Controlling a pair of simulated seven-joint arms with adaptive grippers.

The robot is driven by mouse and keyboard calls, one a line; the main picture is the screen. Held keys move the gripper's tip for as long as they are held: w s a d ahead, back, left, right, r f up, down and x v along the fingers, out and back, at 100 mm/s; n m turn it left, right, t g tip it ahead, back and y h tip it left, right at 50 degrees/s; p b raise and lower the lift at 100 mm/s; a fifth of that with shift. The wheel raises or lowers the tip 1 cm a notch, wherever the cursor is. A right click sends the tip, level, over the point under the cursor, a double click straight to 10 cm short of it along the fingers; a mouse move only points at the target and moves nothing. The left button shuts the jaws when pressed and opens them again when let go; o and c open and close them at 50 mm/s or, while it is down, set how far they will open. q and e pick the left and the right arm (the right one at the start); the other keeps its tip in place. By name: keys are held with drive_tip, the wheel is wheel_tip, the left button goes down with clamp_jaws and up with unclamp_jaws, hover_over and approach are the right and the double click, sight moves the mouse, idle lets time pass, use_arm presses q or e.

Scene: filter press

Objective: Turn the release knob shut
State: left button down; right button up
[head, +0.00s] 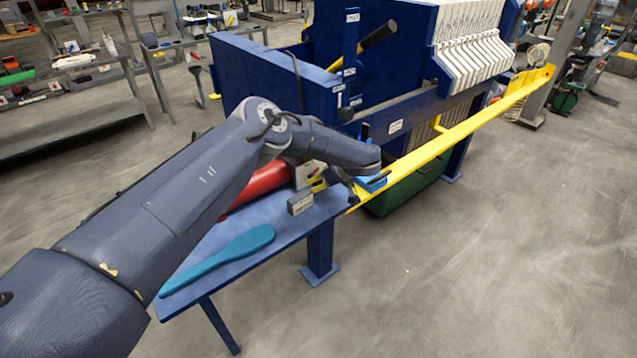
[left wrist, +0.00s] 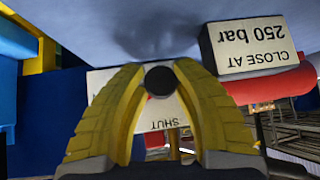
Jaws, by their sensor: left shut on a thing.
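In the left wrist view, which appears upside down, a small dark round release knob (left wrist: 160,82) sits between the tips of my two yellow fingers. My left gripper (left wrist: 158,78) is shut on it. Behind it is a white plate (left wrist: 166,124) with the word SHUT, partly covered by the fingers. In the head view my left gripper (head: 320,184) reaches the end of the blue bench beside the press, and my wrist hides the knob there. A small sign block (left wrist: 262,44) reading CLOSE AT 250 bar stands beside the knob. My right gripper is not in view.
A red cylinder (head: 255,184) lies behind my left arm. A teal paddle (head: 222,258) lies on the blue bench (head: 275,243). A long yellow bar (head: 470,125) runs along the blue press (head: 290,90), above a green tray (head: 415,188). The floor at right is clear.

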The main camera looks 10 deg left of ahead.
use_arm(q)
drive_tip(key=shift+a+f, duration=0.1)
drive_tip(key=c, duration=1.3)
unclamp_jaws()
drive_tip(key=v, duration=1.2)
